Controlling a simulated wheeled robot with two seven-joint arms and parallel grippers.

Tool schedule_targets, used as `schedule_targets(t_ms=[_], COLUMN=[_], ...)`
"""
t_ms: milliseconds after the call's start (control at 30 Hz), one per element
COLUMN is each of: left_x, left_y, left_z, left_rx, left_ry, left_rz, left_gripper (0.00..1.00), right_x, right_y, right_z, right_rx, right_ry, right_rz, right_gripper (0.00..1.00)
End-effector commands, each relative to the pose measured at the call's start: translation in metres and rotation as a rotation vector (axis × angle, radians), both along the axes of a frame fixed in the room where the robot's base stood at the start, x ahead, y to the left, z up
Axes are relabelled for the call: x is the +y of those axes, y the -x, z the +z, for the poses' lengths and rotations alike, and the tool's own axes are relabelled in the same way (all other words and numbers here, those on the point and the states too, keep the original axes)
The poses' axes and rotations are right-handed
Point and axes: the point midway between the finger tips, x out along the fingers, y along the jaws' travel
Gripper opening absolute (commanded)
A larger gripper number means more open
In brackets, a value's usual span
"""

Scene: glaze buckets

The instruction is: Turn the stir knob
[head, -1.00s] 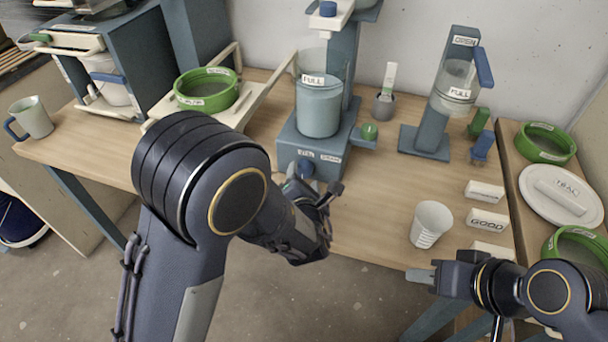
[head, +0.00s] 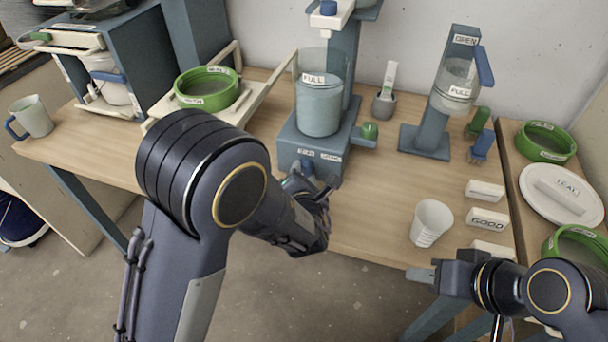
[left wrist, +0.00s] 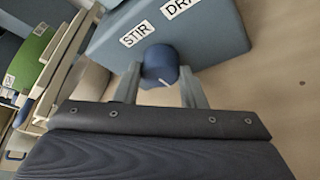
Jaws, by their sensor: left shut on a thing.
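The stir knob (left wrist: 160,64) is a round blue knob with a white mark, below the STIR label (left wrist: 138,35) on the front of a blue-grey mixing stand (head: 345,157). My left gripper (left wrist: 160,88) has a finger on either side of the knob and is shut on it. In the head view my left gripper (head: 307,178) is at the stand's lower front, and its wrist hides much of the knob. The clear vessel (head: 320,106) marked FULL stands on the stand. My right gripper (head: 422,275) is at the table's front right edge, away from the knob; its jaw opening is unclear.
A green knob (head: 370,130) is on the stand's right side. A white cup (head: 431,223) and label blocks (head: 487,219) stand to the right. A green-rimmed sieve (head: 207,88) is on the left. The wooden table between stand and cup is clear.

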Motion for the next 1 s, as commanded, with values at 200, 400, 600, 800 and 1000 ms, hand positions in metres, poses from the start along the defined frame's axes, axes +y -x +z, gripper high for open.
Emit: schedule_targets(t_ms=[200,400,600,800,1000], left_x=[0.002,0.004,0.006,0.008,0.010], left_y=[0.000,-0.001,-0.002,-0.002,-0.003], left_z=[-0.002,-0.003,-0.003,-0.003,-0.004], left_rx=[0.026,0.070,0.127,0.185,0.243], left_ry=[0.080,0.225,0.405,0.586,0.767], left_rz=[0.001,0.003,0.003,0.001,0.002], left_gripper=[0.14,0.14,0.14,0.14,0.14], right_x=[0.000,0.000,0.000,0.000,0.000], right_y=[0.000,0.000,0.000,0.000,0.000], right_z=[-0.011,-0.030,-0.056,-0.087,-0.120], right_rx=[0.000,0.000,0.000,0.000,0.000], right_ry=[0.000,0.000,0.000,0.000,0.000], right_rz=[0.000,0.000,0.000,0.000,0.000], right_gripper=[0.36,0.36,0.36,0.36,0.36])
